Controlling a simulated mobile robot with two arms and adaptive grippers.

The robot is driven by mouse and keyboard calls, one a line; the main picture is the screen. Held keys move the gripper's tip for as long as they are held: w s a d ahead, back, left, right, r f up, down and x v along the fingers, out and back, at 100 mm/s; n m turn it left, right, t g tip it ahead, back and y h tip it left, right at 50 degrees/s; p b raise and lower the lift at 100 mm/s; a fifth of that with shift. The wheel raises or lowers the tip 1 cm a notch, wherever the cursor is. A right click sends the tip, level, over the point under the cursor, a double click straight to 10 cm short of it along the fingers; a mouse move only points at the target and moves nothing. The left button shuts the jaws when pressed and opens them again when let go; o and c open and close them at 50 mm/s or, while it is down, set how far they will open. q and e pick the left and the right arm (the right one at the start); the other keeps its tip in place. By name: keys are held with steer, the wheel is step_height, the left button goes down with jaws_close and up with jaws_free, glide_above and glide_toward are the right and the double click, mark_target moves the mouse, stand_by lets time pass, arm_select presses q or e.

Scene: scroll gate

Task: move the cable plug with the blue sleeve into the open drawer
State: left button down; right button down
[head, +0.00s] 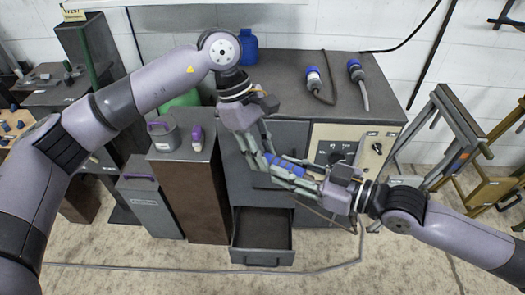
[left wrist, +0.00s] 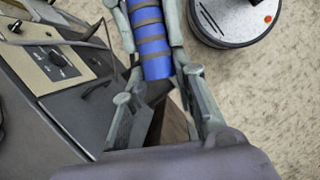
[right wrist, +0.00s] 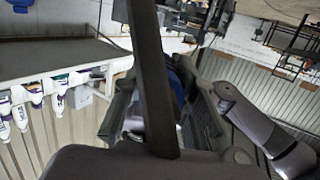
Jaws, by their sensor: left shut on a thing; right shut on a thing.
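A blue sleeve with brown bands, apparently on the cable plug (head: 289,166), is held in the air between my two grippers. It shows clearly in the left wrist view (left wrist: 150,45) and partly in the right wrist view (right wrist: 178,88). My left gripper (head: 272,168) reaches down onto it from above. My right gripper (head: 292,176) reaches it from the right. Both are shut on it, and their fingers hide its ends. The open drawer (head: 262,258) is pulled out low on the grey cabinet, below the grippers, and looks empty.
Two other cable plugs, one white and blue (head: 314,80) and one grey and blue (head: 356,72), lie on the cabinet top. A blue bottle (head: 249,48) stands behind my left arm. A ladder-like stand (head: 462,125) is at the right.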

steer(key=c, duration=1.2)
jaws_free()
